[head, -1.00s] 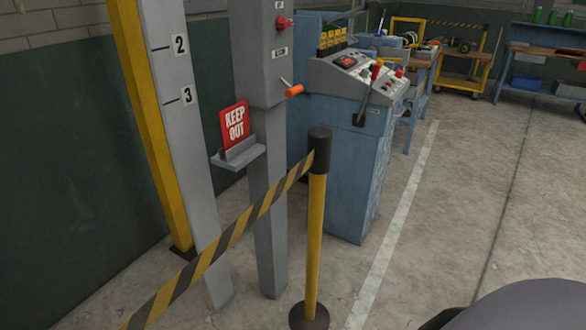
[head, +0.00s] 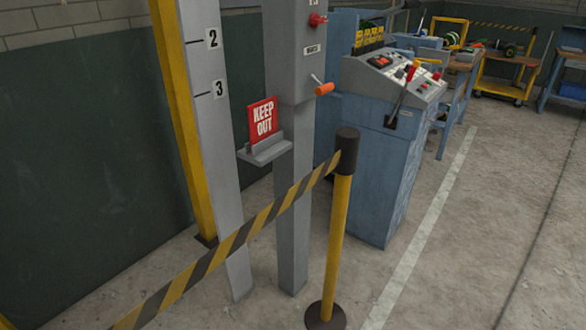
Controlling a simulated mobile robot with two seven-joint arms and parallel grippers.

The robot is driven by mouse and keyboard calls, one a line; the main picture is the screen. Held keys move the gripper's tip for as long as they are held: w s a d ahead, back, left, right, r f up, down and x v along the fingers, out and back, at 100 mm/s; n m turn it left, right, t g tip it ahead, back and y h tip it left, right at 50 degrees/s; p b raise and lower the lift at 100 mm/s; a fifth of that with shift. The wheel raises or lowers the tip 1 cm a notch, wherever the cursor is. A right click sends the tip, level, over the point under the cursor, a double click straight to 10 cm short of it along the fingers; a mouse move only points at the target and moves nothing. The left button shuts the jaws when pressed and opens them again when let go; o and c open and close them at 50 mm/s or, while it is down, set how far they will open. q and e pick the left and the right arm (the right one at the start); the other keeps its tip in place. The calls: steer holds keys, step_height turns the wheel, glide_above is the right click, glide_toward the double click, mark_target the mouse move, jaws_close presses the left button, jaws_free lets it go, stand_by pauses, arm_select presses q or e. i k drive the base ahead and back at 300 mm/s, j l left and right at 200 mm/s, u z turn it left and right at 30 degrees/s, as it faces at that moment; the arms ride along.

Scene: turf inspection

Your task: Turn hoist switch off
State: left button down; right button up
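A grey box on a grey post (head: 292,75) stands near the middle of the head view. A small white label (head: 312,50) sits above the lever, too small to read surely. A red knob (head: 317,19) is above that. I cannot tell for sure which of these is the hoist switch. Neither of my grippers is in view.
A black-and-yellow belt (head: 240,235) runs from a yellow stanchion (head: 337,245) to the lower left, in front of the post. A red KEEP OUT sign (head: 262,120) stands on a small shelf. A blue control console (head: 370,170) stands behind. Floor (head: 490,240) is clear at right.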

mark_target(314, 20)
steer(key=i+l+u, duration=0.1)
steer(key=l, duration=0.3)
steer(key=i+l, duration=0.2)
steer(key=l, duration=0.25)
steer(key=i+l+u, duration=0.15)
steer(key=l, duration=0.25)
steer(key=i+l, duration=0.15)
steer(key=l, duration=0.3)
steer(key=i+l+u, duration=0.15)
steer(key=l, duration=0.3)
steer(key=i+l+u, duration=0.1)
steer(key=l, duration=0.35)
